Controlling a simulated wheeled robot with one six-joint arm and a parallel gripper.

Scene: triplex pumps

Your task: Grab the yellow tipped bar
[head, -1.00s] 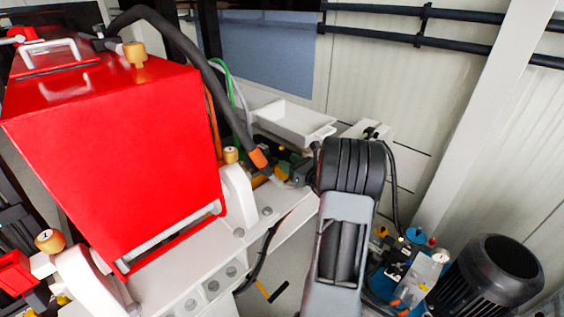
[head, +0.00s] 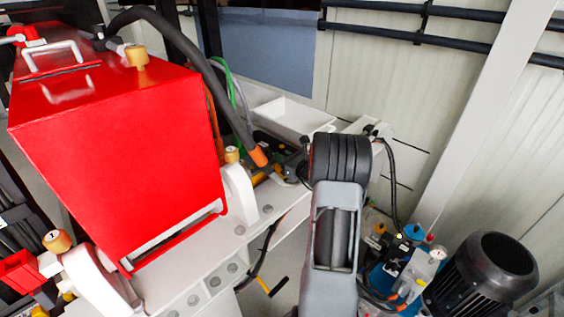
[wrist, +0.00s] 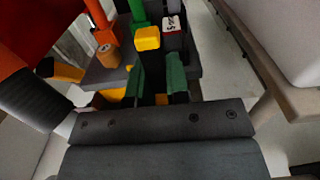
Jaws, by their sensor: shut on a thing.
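In the wrist view the yellow tip (wrist: 147,38) of a dark bar shows just beyond the fingertips. My gripper (wrist: 160,72) has two fingers with dark green pads, one on each side of the bar's dark body, and is shut on it. The lower part of the bar is in shadow between the fingers. In the head view my arm hides the gripper and the bar it holds.
A large red housing (head: 120,150) on a white pump frame (head: 225,260) fills the left. A white tray (head: 292,118) stands behind. A black motor (head: 485,275) and a blue unit (head: 385,277) are at the lower right. A brown knob (wrist: 108,55) is close left of the fingers.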

